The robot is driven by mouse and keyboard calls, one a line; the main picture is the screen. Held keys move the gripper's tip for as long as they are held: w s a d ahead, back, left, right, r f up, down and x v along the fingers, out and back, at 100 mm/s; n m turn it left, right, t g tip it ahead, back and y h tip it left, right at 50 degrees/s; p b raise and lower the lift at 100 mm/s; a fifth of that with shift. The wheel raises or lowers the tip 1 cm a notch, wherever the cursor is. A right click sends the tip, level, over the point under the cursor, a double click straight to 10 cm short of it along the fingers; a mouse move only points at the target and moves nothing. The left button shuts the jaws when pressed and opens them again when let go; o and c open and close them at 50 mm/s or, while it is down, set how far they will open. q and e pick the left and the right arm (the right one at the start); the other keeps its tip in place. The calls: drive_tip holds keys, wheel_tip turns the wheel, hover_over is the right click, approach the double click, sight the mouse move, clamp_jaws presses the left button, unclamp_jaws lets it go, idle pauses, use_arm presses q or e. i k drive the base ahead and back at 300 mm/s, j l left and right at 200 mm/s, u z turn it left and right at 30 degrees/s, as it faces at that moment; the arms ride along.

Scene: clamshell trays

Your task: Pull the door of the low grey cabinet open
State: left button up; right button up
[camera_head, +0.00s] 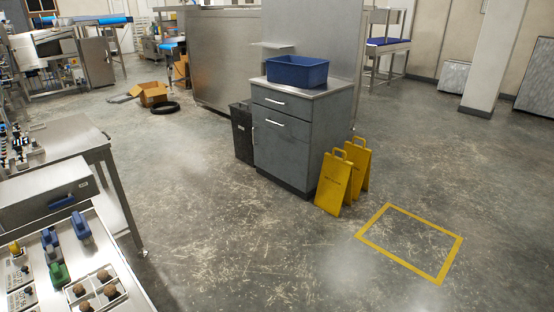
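The low grey cabinet (283,150) stands a little right of centre in the head view, with its front turned to the lower left. A blue bin (297,71) sits on the cabinet top. Neither of my grippers is in this view.
Yellow floor signs (334,183) lean by the cabinet's right side. A black bin (242,133) stands at its left. The floor before the cabinet is clear. A yellow taped rectangle (438,276) lies at right.

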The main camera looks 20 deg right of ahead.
sight(286, 158)
drive_tip(key=i+l+z, duration=0.2)
drive_tip(key=l, duration=0.25)
drive_tip(key=i+l+z, duration=0.2)
drive_tip(key=i+l, duration=0.5)
drive_tip(key=i, duration=0.15)
drive_tip(key=i+l+u, duration=0.1)
drive_tip(key=i+l, duration=0.25)
drive_tip(key=i, duration=0.15)
drive_tip(key=i+u, duration=0.3)
drive_tip(key=i, duration=0.2)
drive_tip(key=i+u, duration=0.35)
drive_tip(key=i, duration=0.2)
drive_tip(key=i+z, duration=0.3)
drive_tip(key=i, duration=0.15)
drive_tip(key=i+j+z, duration=0.25)
drive_tip(key=i, duration=0.15)
drive_tip(key=i+j+z, duration=0.1)
drive_tip(key=i+z, duration=0.2)
drive_tip(key=i, duration=0.1)
